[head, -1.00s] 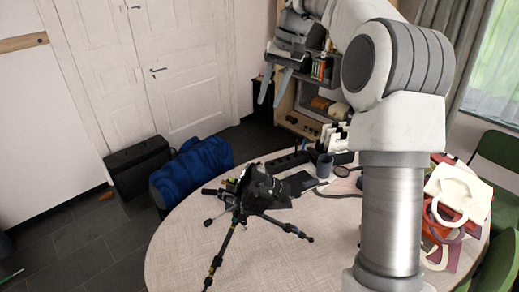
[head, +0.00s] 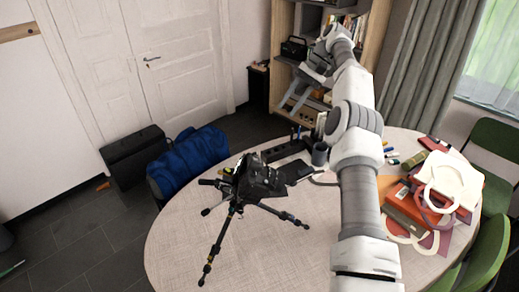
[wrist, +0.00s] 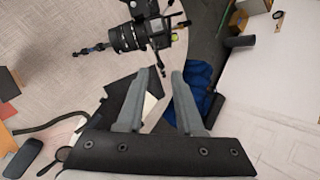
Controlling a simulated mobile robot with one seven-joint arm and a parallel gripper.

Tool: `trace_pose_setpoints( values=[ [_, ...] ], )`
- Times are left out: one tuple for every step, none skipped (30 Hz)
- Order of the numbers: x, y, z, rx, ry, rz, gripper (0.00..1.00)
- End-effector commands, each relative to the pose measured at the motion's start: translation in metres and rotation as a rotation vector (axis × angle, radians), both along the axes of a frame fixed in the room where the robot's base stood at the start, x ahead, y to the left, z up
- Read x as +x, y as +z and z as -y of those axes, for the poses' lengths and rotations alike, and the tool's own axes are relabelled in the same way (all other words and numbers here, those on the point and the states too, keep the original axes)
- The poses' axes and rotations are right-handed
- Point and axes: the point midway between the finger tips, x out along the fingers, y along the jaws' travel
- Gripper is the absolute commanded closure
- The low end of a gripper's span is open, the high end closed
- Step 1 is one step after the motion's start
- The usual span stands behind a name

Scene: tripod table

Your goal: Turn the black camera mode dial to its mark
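The black camera (head: 258,178) sits on a small black tripod (head: 219,236) that stands with its legs spread on the round table (head: 290,255). In the wrist view the camera (wrist: 132,36) is at the top, with its ribbed lens to the left; the mode dial cannot be made out for sure. My gripper (head: 294,104) is raised beyond the camera, up and to the right of it in the head view. In the wrist view my gripper (wrist: 162,76) has its two fingers apart with nothing between them, short of the camera and not touching it.
A blue duffel (head: 190,158) stands on the floor. The table's front left is clear.

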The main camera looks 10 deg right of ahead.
Motion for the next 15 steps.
trace_pose_setpoints(
  values=[
    [-0.001, -0.007, -0.002, 0.001, 0.001, 0.000, 0.64],
    [-0.001, -0.009, -0.003, 0.000, 0.001, 0.001, 0.64],
    [-0.001, -0.012, -0.005, 0.000, 0.001, 0.001, 0.64],
    [-0.001, -0.014, -0.006, 0.000, 0.001, 0.001, 0.64],
    [-0.002, -0.017, -0.008, 0.000, 0.002, -0.001, 0.64],
    [-0.002, -0.020, -0.010, -0.001, 0.001, 0.000, 0.64],
    [-0.002, -0.023, -0.012, -0.001, 0.001, 0.000, 0.64],
    [-0.003, -0.025, -0.014, -0.001, 0.002, 0.002, 0.64],
    [-0.004, -0.027, -0.016, 0.000, 0.002, -0.001, 0.64],
    [-0.004, -0.028, -0.017, -0.001, 0.001, 0.000, 0.64],
    [-0.004, -0.030, -0.019, 0.000, 0.002, -0.001, 0.64],
    [-0.004, -0.034, -0.022, 0.001, 0.001, 0.000, 0.64],
    [-0.004, -0.036, -0.023, 0.001, 0.001, 0.000, 0.64],
    [-0.005, -0.039, -0.025, 0.000, 0.002, -0.001, 0.64],
    [-0.005, -0.042, -0.028, -0.001, 0.001, 0.000, 0.64]
  ],
)
